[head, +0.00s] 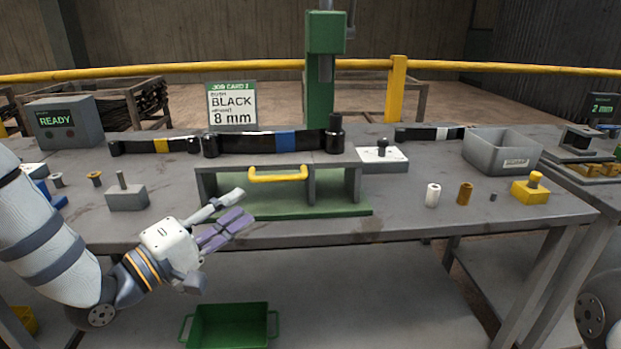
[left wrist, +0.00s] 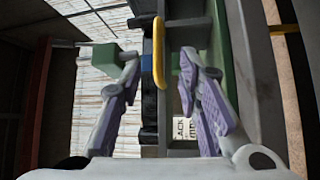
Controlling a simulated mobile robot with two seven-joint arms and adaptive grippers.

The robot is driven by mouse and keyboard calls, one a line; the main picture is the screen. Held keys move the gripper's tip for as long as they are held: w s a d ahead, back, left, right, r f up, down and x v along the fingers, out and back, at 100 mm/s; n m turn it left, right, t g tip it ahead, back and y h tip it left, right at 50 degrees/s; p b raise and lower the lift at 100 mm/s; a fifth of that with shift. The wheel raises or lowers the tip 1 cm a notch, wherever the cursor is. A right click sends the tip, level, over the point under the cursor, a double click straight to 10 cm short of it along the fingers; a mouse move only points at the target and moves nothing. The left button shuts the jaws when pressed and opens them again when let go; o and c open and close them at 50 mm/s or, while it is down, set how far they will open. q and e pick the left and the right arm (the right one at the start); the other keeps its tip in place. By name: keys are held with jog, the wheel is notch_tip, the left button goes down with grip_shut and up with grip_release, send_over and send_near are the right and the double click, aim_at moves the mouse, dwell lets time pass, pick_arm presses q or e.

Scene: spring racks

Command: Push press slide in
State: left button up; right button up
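The press slide (head: 325,160) is a grey plate on a green base (head: 335,206) below the green press (head: 326,45). Its yellow handle (head: 278,174) faces me at the front. A black leaf spring with a blue band (head: 265,142) lies across the slide. My left gripper (head: 245,205) is open and empty, in front of the handle and a little below it in the head view. In the left wrist view the yellow handle (left wrist: 158,52) appears between the open fingers (left wrist: 156,62), touching neither. My right gripper is out of view.
A job card (head: 232,105) reads BLACK, 8 mm. A grey block with a pin (head: 126,196) stands left. A white bushing (head: 433,195), a brown bushing (head: 465,193) and a yellow piece (head: 531,188) stand right, before a grey bin (head: 501,152). A green tray (head: 230,328) sits below.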

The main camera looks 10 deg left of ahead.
aim_at(278, 181)
pick_arm(q)
jog(key=b+x, duration=0.1)
jog(key=x, duration=1)
jog(key=shift+w+d+r, duration=0.1)
jog(key=shift+d+r, duration=0.05)
jog(key=shift+d, duration=0.05)
grip_shut()
